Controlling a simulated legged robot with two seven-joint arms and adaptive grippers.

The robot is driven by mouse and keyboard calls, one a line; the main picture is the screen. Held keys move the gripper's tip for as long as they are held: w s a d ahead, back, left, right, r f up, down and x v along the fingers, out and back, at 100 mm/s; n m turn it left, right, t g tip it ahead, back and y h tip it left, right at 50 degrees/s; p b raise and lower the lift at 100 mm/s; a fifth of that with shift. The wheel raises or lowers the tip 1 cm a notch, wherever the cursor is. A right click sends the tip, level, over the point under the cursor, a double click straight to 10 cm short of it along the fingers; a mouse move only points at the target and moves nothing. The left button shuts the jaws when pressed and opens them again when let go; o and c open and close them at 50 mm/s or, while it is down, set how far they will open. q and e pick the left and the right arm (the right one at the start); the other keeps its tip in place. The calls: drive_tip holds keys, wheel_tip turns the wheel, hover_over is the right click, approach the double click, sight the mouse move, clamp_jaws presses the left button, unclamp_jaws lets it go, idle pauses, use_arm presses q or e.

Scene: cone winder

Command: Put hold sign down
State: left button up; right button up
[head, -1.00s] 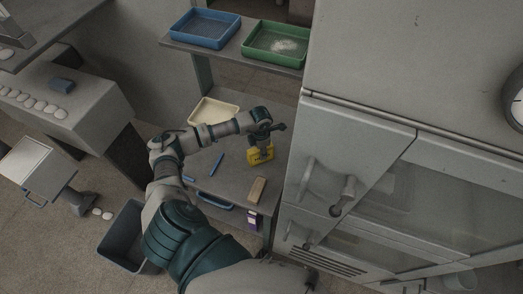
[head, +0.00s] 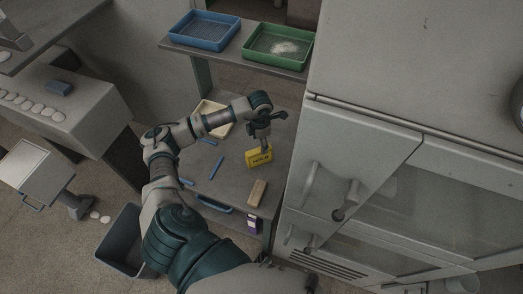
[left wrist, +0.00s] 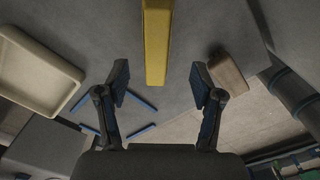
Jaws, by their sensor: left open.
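The yellow hold sign (head: 259,159) stands on the grey bench, its dark lettering facing the head camera. My left gripper (head: 265,146) is just above and behind the sign in the head view. In the left wrist view, the sign (left wrist: 157,40) shows as a narrow yellow bar. The open left gripper's fingers (left wrist: 160,82) are spread on either side of the bar's near end, with a gap on both sides. My right gripper is in neither view.
On the bench (head: 228,183) lie a cream tray (head: 207,108), several blue sticks (head: 217,166) and a tan block (head: 257,193). A shelf above holds a blue tray (head: 205,31) and a green tray (head: 278,46). A grey cabinet (head: 380,150) closes off the right side.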

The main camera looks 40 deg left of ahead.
use_arm(q)
drive_tip(key=r, duration=0.2)
drive_tip(key=shift+a+r, duration=0.2)
drive_tip(key=shift+r, duration=0.15)
drive_tip(key=shift+d+r, duration=0.1)
drive_tip(key=shift+r, duration=0.3)
drive_tip(key=shift+d+r, duration=0.25)
drive_tip(key=shift+d, duration=0.2)
drive_tip(key=shift+a, duration=0.2)
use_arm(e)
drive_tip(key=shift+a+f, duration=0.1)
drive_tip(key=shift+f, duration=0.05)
use_arm(q)
drive_tip(key=shift+a+f, duration=0.1)
